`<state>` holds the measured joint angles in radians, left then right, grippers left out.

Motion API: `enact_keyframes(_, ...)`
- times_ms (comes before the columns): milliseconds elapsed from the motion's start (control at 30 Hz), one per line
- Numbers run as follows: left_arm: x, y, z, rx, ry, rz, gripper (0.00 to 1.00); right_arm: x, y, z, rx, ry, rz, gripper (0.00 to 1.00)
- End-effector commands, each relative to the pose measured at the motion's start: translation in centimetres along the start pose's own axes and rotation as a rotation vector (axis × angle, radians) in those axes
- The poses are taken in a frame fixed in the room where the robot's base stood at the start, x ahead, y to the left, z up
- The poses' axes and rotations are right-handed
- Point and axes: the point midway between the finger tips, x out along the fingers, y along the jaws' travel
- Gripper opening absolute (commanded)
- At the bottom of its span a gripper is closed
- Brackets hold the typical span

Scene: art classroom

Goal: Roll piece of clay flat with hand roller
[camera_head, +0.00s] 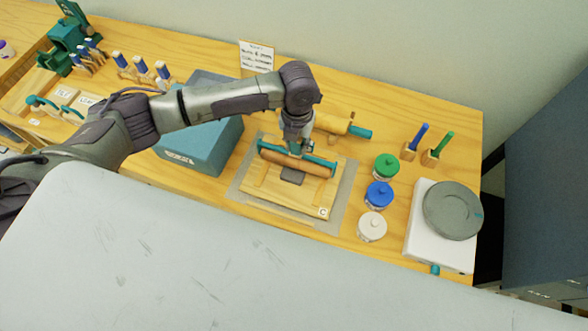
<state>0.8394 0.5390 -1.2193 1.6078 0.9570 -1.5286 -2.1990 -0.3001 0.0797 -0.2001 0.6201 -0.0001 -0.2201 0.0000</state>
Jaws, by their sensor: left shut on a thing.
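A hand roller (316,167) with a wooden cylinder and a teal frame lies across a wooden board (305,203) at the middle of the table. My left gripper (293,148) reaches down from above and is shut on the roller's teal handle; its fingertips are partly hidden. A small dark grey piece of clay (292,176) lies on the board, touching or just in front of the roller's near side. I cannot tell whether the roller covers part of the clay. My right gripper is not in view.
A blue-grey box (190,166) stands left of the board. A wooden rolling pin with a teal handle (360,131) lies behind it. Green (386,167), blue (378,195) and white (372,227) jars stand to the right, then a round grey turntable (453,210) on a white base.

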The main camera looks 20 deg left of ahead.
Motion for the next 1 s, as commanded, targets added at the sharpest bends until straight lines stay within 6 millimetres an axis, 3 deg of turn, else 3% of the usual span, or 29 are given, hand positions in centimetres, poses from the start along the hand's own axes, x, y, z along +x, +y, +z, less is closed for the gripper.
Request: enact_keyframes(1000, -0.2, 0.0, -4.0, 0.001, -0.001, -0.001, 0.0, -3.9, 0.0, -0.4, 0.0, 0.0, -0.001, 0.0)
